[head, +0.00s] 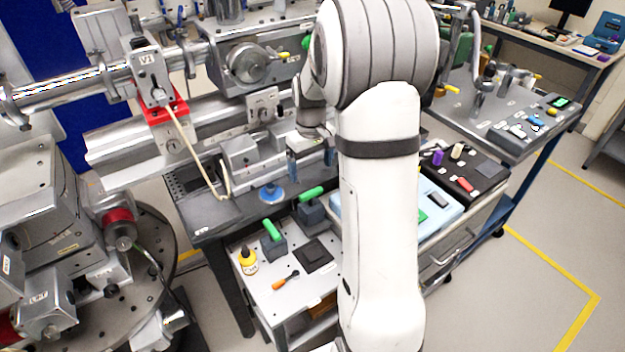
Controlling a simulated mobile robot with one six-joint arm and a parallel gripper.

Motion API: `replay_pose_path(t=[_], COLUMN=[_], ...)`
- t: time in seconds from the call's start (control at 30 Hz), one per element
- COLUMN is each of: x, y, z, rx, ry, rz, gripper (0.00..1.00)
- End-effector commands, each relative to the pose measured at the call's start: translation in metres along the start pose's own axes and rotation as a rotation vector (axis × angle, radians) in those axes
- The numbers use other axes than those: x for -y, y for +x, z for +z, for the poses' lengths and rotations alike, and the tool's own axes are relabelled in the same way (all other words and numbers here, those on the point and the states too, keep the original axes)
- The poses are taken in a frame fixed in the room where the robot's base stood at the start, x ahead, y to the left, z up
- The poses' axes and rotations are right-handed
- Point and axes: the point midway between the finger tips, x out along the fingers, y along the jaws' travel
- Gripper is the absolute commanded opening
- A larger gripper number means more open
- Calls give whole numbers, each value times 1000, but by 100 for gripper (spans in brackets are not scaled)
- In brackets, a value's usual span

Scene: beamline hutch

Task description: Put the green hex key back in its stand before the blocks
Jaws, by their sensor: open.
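Two green handles show on the white cart top in the head view. One green handle (271,230) is at a dark block-shaped stand (274,248). The other green handle (311,193) is at a second dark stand (312,213), further back and right. I cannot tell which is the hex key, or whether either is seated; no metal shaft is clear. My gripper (311,162) is open and looks empty, pointing down above and behind the handles, near the grey bench edge. Grey metal blocks (238,152) stand on the bench left of it.
On the cart top are a yellow bottle (247,261), an orange-handled tool (286,281) and a black square pad (313,254). A blue disc (271,192) is on the bench. A cable hangs from the red-clamped mount (163,108). My arm hides the cart's right side.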

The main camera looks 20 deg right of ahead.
Motion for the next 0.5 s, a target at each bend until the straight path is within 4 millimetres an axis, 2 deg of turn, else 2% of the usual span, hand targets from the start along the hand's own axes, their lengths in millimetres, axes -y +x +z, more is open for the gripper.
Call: replay_pose_path(t=[0.27, 0.37, 0.5], x=[6, 22, 57], y=[-28, -45, -74], z=[5, 19, 56], rx=[-7, -27, -75], ry=[4, 17, 50], rz=[3, 11, 26], gripper=[86, 86, 86])
